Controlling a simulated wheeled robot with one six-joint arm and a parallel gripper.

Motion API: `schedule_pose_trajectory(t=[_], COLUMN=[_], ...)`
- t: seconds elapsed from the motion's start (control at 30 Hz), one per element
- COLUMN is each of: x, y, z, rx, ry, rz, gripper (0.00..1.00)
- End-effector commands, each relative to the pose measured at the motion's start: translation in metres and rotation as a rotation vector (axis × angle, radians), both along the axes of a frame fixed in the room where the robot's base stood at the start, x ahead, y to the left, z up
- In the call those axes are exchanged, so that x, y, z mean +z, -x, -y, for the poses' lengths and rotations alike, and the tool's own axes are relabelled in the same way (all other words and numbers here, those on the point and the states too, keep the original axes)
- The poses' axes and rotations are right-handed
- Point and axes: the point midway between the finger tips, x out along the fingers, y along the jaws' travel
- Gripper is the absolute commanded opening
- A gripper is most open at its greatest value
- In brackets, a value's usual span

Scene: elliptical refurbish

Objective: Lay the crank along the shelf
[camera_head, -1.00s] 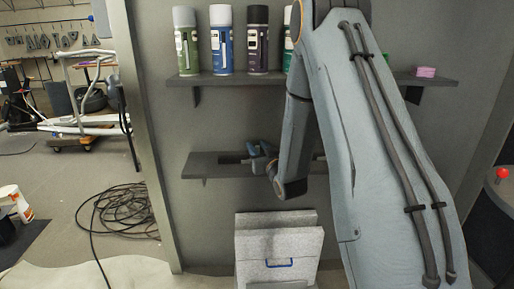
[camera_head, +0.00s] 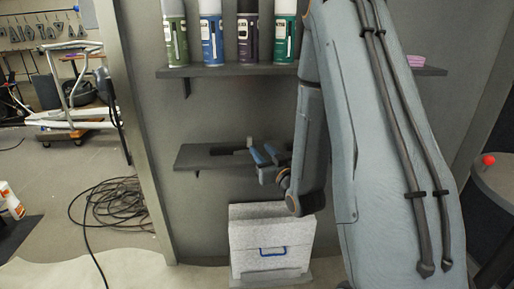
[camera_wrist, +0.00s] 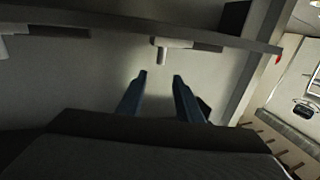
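The lower shelf (camera_head: 190,158) is a dark plank on the grey wall, and it also crosses the top of the wrist view (camera_wrist: 130,22). A dark bar with a small grey block, which looks like the crank (camera_head: 226,151), lies along this shelf. In the wrist view a pale piece with a short round peg, likely part of the crank (camera_wrist: 172,44), shows at the shelf edge. My gripper (camera_head: 265,157) is just right of the grey block, and its blue-grey fingers (camera_wrist: 160,80) stand apart with nothing between them. My arm hides the shelf's right part.
Spray cans (camera_head: 211,35) stand on the upper shelf (camera_head: 225,71), with a pink item (camera_head: 415,61) at its right. A grey case (camera_head: 272,230) with a blue handle stands below. A coiled cable (camera_head: 115,205) lies on the floor at left.

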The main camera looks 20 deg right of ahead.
Motion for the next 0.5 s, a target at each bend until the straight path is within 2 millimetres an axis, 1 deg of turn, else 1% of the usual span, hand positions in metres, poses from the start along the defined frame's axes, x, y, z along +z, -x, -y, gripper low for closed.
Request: schedule_pose_trajectory(t=[0.1, 0.23, 0.37, 0.5], x=[0.0, -0.002, -0.008, -0.015], y=[0.004, -0.001, -0.001, 0.012], z=[-0.003, -0.014, -0.031, -0.051], rx=[0.002, 0.01, 0.015, 0.018], ry=[0.005, 0.024, 0.05, 0.074], rz=[-0.018, -0.104, -0.257, -0.438], gripper=[0.33, 0.33, 0.33, 0.33])
